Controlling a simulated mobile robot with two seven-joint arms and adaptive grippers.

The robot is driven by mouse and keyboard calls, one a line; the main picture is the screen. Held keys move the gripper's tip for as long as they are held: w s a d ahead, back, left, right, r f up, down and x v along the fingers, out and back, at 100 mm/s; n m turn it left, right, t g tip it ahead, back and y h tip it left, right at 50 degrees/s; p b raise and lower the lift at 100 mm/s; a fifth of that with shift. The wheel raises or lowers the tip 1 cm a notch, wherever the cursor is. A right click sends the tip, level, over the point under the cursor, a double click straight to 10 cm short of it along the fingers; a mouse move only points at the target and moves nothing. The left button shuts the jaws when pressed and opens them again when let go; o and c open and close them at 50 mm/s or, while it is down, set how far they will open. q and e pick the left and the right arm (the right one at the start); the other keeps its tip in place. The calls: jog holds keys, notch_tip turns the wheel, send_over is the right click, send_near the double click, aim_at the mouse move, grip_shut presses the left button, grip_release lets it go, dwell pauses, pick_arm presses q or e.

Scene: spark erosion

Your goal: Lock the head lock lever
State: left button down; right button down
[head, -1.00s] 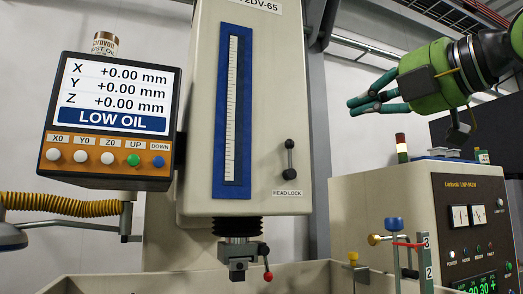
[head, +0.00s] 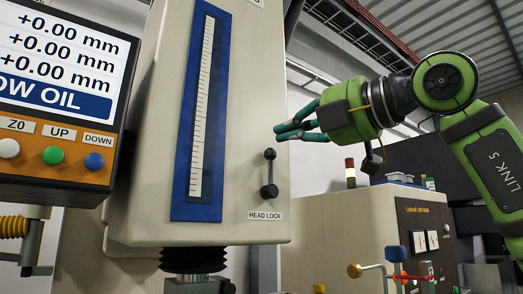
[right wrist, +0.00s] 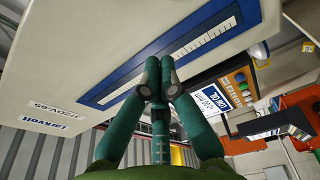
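The head lock lever (head: 269,174) is a short dark lever with a ball knob at its upper end. It stands nearly upright on the front of the cream machine head, above the HEAD LOCK label (head: 265,216). My right gripper (head: 281,131) has green fingers and comes in from the right, a little above the lever's knob and apart from it in the picture. The right wrist view shows its fingertips (right wrist: 160,72) drawn together with nothing between them. I cannot make out the lever in that view. My left gripper is in neither view.
The machine head (head: 140,190) carries a blue-framed scale (head: 181,150). The display panel (head: 60,95) reads LOW OIL at the left. Valve knobs (head: 396,254) are at the bottom.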

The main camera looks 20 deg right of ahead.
aim_at(254, 153)
jog(key=p+x, duration=0.2)
jog(key=x, duration=0.1)
jog(key=p+x, duration=0.2)
jog(key=x, duration=0.2)
jog(key=p+x, duration=0.2)
jog(key=x, duration=0.1)
jog(key=shift+w+a+r, duration=0.1)
jog(key=shift+a+r, duration=0.05)
jog(key=shift+r, duration=0.1)
jog(key=d, duration=0.1)
jog(key=d+p, duration=0.1)
jog(key=d, duration=0.1)
jog(key=d+f+p, duration=0.1)
jog(key=shift+w+d, duration=0.15)
jog(key=shift+w, duration=0.2)
jog(key=shift+w+a, duration=0.1)
jog(key=shift+a, duration=0.25)
jog(key=shift+d+b, duration=0.3)
jog(key=shift+d+m, duration=0.1)
jog(key=shift+m, duration=0.3)
jog(key=shift+w+d+m+b, duration=0.1)
jog(key=shift+m+b, duration=0.2)
jog(key=shift+b, duration=0.25)
